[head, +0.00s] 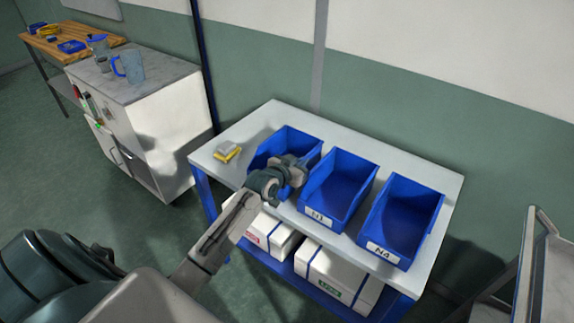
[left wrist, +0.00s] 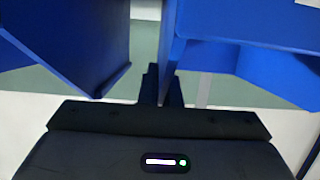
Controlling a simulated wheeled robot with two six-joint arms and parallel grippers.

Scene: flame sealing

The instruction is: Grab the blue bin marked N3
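Three blue bins stand in a row on a white-topped table. The left bin (head: 300,145) is partly hidden by my left gripper (head: 290,172), so its label does not show. The middle bin (head: 345,183) has a front label starting with N whose digit is hard to read. The right bin (head: 405,215) is marked N4. In the left wrist view, my left gripper's dark fingers (left wrist: 163,88) are close together at the edge of a blue bin wall (left wrist: 172,45). I cannot tell whether they grip it. My right gripper is out of view.
The table top (head: 225,140) is bare behind and left of the bins, except for a small yellow-and-grey item (head: 228,152). White boxes (head: 335,275) sit on the shelf below. A white cabinet (head: 165,125) stands left, and a metal cart (head: 545,260) right.

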